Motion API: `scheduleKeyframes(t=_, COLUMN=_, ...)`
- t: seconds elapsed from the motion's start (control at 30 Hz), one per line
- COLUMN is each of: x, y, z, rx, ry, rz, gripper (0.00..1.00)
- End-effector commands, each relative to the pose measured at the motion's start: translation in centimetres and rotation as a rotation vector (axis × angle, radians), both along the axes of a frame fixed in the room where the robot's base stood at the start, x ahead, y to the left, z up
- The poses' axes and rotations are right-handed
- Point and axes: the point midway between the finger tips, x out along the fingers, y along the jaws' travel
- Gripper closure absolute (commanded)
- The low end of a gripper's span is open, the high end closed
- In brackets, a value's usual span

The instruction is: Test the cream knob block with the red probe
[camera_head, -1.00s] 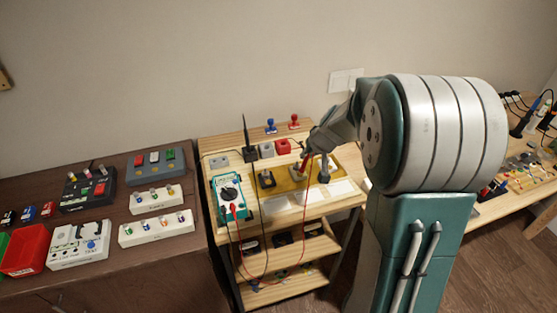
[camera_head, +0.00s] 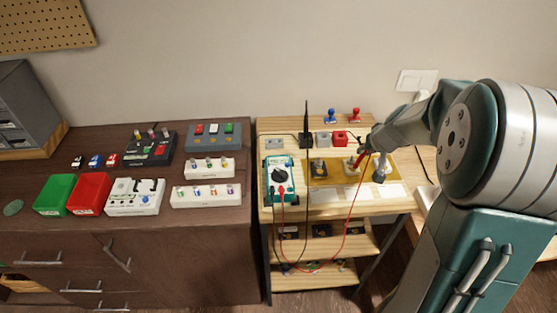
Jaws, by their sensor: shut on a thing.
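My gripper (camera_head: 366,147) is shut on the red probe (camera_head: 360,158) over the right part of the small wooden cart. The probe points down toward a cream-looking knob block (camera_head: 351,164) on the yellow mat (camera_head: 333,181). I cannot tell whether the tip touches it. A red lead runs from the probe down past the cart's front to the teal multimeter (camera_head: 281,177) on the cart's left side. A dark-topped knob block (camera_head: 318,167) stands left of the cream one, and a grey metal knob piece (camera_head: 380,172) stands to its right.
A black upright probe in a stand (camera_head: 306,132), a grey block (camera_head: 323,139) and a red block (camera_head: 340,138) line the cart's back. Blue (camera_head: 331,115) and red stamps (camera_head: 355,115) stand behind.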

Motion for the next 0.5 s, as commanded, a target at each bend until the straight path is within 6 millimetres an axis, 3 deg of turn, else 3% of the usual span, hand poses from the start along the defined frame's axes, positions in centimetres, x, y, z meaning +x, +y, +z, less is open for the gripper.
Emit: scheduleKeyframes(t=0.5, x=0.1, y=0.0, z=3.8, rx=-0.001, ry=-0.003, rz=0.001, gripper=1.00)
